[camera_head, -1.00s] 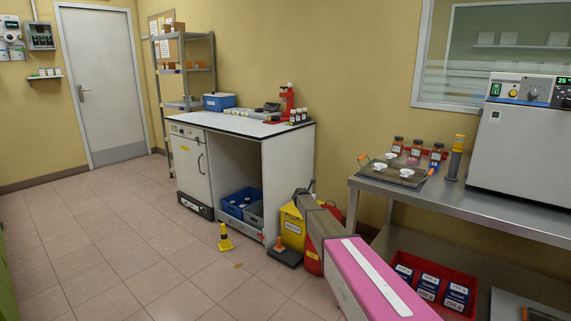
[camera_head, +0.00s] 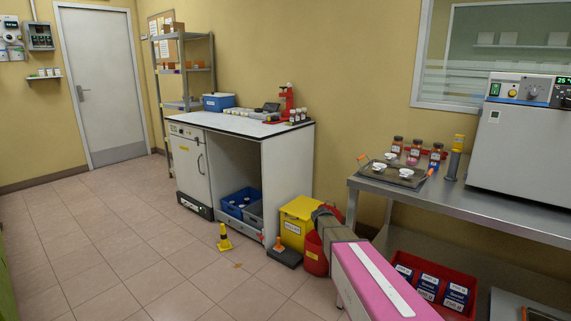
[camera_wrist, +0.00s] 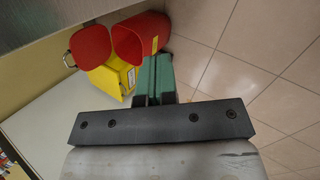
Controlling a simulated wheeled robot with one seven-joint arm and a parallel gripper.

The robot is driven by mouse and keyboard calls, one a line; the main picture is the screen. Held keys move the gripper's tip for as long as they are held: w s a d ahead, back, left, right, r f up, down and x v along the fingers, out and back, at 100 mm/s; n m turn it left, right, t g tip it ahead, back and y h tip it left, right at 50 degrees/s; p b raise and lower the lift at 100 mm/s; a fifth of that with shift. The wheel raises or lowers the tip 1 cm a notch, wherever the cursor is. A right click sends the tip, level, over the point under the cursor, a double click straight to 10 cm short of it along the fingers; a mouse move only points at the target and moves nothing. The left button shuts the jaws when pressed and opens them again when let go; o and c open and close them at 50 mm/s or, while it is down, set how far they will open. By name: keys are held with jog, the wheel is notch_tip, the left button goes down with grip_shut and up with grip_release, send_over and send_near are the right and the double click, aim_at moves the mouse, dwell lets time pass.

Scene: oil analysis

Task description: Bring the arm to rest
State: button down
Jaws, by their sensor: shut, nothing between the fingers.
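My gripper (camera_wrist: 158,66) shows in the wrist view as green fingers closed together in front of a dark mounting bar, with nothing between them. It points toward the floor beside a yellow bin (camera_wrist: 120,76) and red buckets (camera_wrist: 140,38). In the head view my arm, with a pink link and a grey-brown link, reaches in from the lower right. Its far end is folded low near the yellow bin (camera_head: 297,222), and the fingers cannot be made out there.
A white cabinet bench (camera_head: 285,175) stands left of my arm. A steel table (camera_head: 465,206) with a sample tray (camera_head: 385,178) is on the right. A yellow cone (camera_head: 224,240) and a dark-based orange cone (camera_head: 284,255) stand on the floor. The floor at left is clear.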

jog(key=s+a+r+m+g+y, duration=0.1)
jog(key=s+m, duration=0.5)
jog(key=s, duration=0.8)
jog(key=s+a+r+m+g+y, duration=0.1)
jog(key=s+m+g+y, duration=0.2)
jog(key=s+m, duration=0.4)
jog(key=s, duration=0.8)
jog(key=shift+s+a+r, duration=0.15)
jog(key=shift+s+r, duration=0.05)
jog(key=shift+s, duration=0.05)
